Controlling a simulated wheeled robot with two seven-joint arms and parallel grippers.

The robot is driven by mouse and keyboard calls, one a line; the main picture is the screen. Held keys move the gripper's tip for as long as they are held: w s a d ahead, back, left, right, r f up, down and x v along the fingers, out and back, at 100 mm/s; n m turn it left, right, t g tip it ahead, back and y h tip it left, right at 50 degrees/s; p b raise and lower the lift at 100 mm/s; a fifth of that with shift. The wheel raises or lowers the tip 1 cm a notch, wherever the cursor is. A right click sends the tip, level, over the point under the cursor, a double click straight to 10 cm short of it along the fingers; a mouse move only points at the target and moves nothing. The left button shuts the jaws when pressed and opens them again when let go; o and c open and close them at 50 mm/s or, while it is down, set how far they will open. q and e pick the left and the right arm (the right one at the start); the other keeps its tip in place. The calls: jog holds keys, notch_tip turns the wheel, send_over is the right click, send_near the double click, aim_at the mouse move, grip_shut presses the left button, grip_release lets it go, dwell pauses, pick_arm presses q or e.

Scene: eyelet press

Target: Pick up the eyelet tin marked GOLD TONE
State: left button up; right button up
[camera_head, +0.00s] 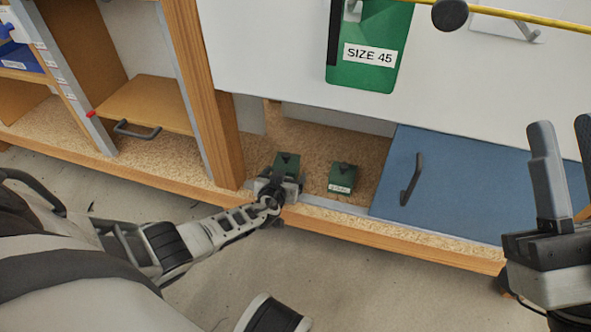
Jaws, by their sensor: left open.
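Two small dark green tins stand on the low chipboard shelf. The left tin (287,161) is right at my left gripper (282,180), which is open and reaches in from the front. The gripper covers the tin's lower front, so no label shows on it, and I cannot tell whether the fingers touch it. The right tin (342,178) stands a little apart and has a white label too small to read. I cannot tell which tin is marked GOLD TONE. My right gripper (564,160) is raised at the right edge, open and empty.
A wooden post (207,90) rises left of the tins. A blue panel with a dark handle (411,180) is to their right. A green SIZE 45 holder (367,75) hangs on the white panel above. The shelf's front edge (345,224) runs below the tins.

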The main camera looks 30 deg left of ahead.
pick_arm(q)
jog(key=shift+w+a+f, duration=0.2)
jog(key=shift+w, duration=0.35)
jog(key=shift+r, duration=0.1)
grip_shut()
